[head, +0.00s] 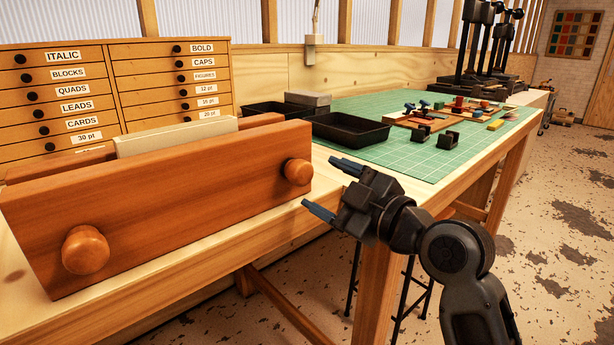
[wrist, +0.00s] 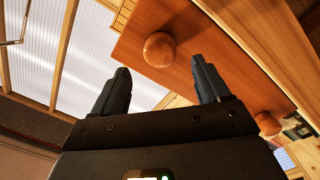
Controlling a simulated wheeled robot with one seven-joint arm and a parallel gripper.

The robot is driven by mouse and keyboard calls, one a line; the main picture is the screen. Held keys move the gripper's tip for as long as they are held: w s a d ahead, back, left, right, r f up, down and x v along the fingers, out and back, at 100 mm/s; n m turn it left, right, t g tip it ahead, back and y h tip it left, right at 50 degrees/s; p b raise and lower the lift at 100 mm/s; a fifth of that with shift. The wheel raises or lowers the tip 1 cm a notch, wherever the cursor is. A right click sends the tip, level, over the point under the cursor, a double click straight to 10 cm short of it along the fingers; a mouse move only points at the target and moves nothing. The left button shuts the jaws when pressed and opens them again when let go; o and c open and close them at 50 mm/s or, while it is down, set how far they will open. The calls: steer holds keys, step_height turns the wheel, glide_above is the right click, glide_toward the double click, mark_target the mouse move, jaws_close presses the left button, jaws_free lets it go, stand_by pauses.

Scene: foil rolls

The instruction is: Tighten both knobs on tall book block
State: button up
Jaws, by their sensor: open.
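A brown wooden press (head: 150,200) stands on the bench at the left, with the pale tall book block (head: 175,138) upright between its boards. Its front board has two round wooden knobs, a left knob (head: 85,249) and a right knob (head: 298,171). My gripper (head: 320,183) is open and empty, just right of the right knob and apart from it. In the wrist view the larger knob (wrist: 159,50) shows beyond and between the open fingers (wrist: 160,64); a smaller knob (wrist: 267,123) shows lower right. How far each knob is turned cannot be told.
Behind the press stands a labelled drawer cabinet (head: 110,85). A black tray (head: 347,130) and a green mat (head: 420,160) with small pieces lie farther along the bench. Dark presses (head: 485,50) stand at its far end. The air before the front board is clear.

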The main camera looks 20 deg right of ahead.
mark_target(305, 176)
steer(key=x, duration=0.7)
steer(key=shift+w+a+f+p, duration=0.1)
steer(key=shift+p, duration=0.3)
steer(key=c, duration=1)
